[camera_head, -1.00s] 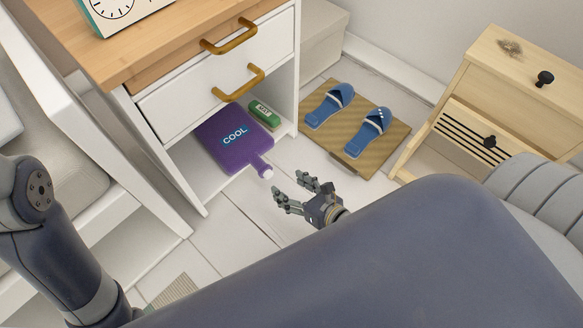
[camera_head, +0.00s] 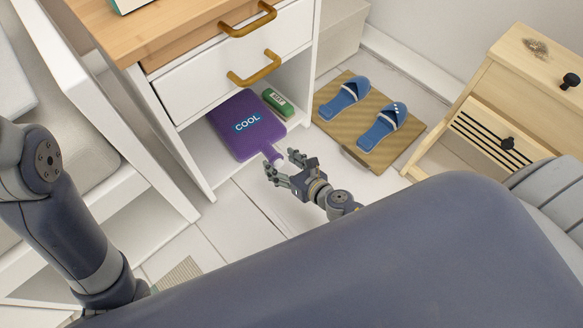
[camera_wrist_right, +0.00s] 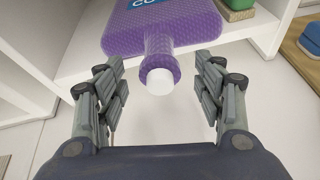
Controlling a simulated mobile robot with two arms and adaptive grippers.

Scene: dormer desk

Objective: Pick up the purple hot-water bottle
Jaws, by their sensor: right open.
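The purple hot-water bottle (camera_head: 240,128), with a blue "COOL" label, lies flat on the bottom shelf of the white cabinet. Its neck and white cap point out over the shelf's front edge. My right gripper (camera_head: 281,166) is open at the neck end. In the right wrist view the bottle (camera_wrist_right: 162,30) lies ahead, and its white cap (camera_wrist_right: 160,80) sits between the two spread fingers (camera_wrist_right: 163,92), with gaps on both sides. My left gripper is out of view; only my left arm shows.
A green box (camera_head: 278,102) lies on the shelf right beside the bottle. The white cabinet (camera_head: 178,150) has drawers with brass handles above. Blue slippers (camera_head: 378,128) rest on a woven mat (camera_head: 350,150) to the right. A wooden drawer unit (camera_head: 520,90) stands further right.

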